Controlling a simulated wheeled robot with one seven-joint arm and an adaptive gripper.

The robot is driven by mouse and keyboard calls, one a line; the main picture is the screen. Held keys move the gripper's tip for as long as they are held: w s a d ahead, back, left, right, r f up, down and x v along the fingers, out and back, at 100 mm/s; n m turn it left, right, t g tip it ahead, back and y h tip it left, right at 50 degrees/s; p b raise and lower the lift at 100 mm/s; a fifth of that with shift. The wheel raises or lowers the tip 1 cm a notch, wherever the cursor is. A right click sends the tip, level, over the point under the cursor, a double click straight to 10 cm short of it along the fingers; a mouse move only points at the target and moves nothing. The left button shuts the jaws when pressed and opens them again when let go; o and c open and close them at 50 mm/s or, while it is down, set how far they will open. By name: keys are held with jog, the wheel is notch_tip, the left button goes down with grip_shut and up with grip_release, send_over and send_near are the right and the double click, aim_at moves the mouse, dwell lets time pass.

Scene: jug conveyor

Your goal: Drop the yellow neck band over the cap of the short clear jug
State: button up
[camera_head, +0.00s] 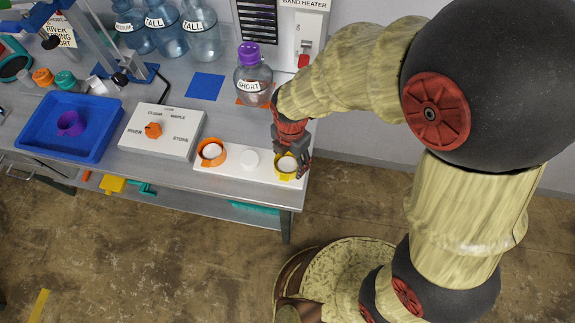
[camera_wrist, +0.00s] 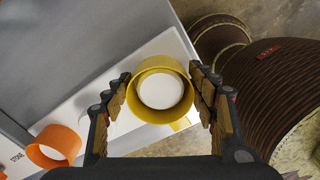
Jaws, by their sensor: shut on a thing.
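The yellow neck band (camera_head: 278,173) is a short ring at the right end of a white board (camera_head: 229,174), around a white round peg. In the wrist view the band (camera_wrist: 137,98) sits between my two fingers, the peg's white top (camera_wrist: 161,88) showing inside it. My gripper (camera_head: 291,163) points down and is shut on the band (camera_wrist: 160,84). The short clear jug (camera_head: 253,87) stands upright behind, labelled SHORT, with a purple cap (camera_head: 249,53). It stands on an orange patch, left of my arm.
An orange band (camera_head: 211,163) surrounds another peg; the middle peg (camera_head: 250,160) is bare. A selector box (camera_head: 178,142) and blue tray (camera_head: 40,120) with a purple band lie left. Tall jugs (camera_head: 200,40) and a band heater (camera_head: 305,60) stand behind. The blue patch (camera_head: 206,87) is empty.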

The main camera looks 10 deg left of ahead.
dwell(0.4)
jog(key=shift+r+p, duration=3.2)
jog(key=shift+r, duration=0.8)
jog(key=shift+w+d, duration=0.1)
